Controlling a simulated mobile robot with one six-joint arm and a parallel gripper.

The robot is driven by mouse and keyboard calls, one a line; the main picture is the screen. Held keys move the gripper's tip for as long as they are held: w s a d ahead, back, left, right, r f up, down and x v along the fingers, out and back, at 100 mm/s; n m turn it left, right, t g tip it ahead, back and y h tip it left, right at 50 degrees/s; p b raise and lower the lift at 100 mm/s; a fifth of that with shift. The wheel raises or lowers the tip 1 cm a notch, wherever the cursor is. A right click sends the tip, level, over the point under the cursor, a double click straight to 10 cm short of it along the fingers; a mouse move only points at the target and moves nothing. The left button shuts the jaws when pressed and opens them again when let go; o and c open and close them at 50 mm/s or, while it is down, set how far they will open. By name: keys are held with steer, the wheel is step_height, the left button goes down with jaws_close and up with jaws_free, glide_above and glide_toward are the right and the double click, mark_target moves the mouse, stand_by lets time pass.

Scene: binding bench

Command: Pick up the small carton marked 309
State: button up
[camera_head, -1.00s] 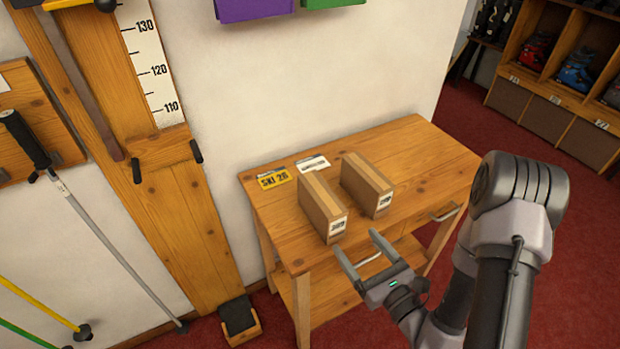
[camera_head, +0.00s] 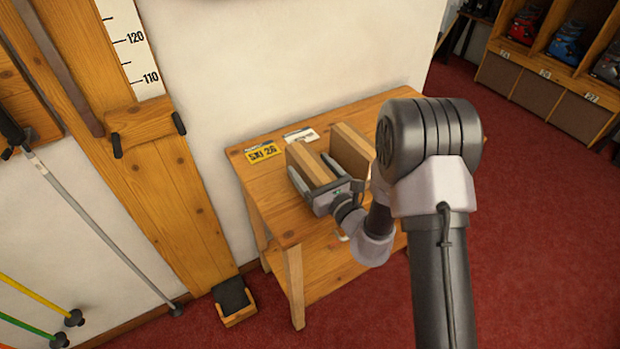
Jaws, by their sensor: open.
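Two small brown cartons stand on edge on the wooden bench (camera_head: 262,188). The left carton (camera_head: 305,157) is between the fingers of my gripper (camera_head: 308,162). One finger lies along its left side and the other is in the gap between the two cartons. My gripper is open, and I cannot tell whether either finger touches the carton. The right carton (camera_head: 352,148) stands just beyond the right finger, partly behind my arm. The front labels of both cartons are hidden now, so I cannot read which is marked 309.
A yellow "SKI 26" card (camera_head: 263,153) and a white card (camera_head: 300,135) lie at the back of the bench by the wall. A wooden post with a height scale (camera_head: 133,45) stands to the left. Red carpet is open at right.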

steer(key=c, duration=1.7)
steer(key=shift+r, duration=0.1)
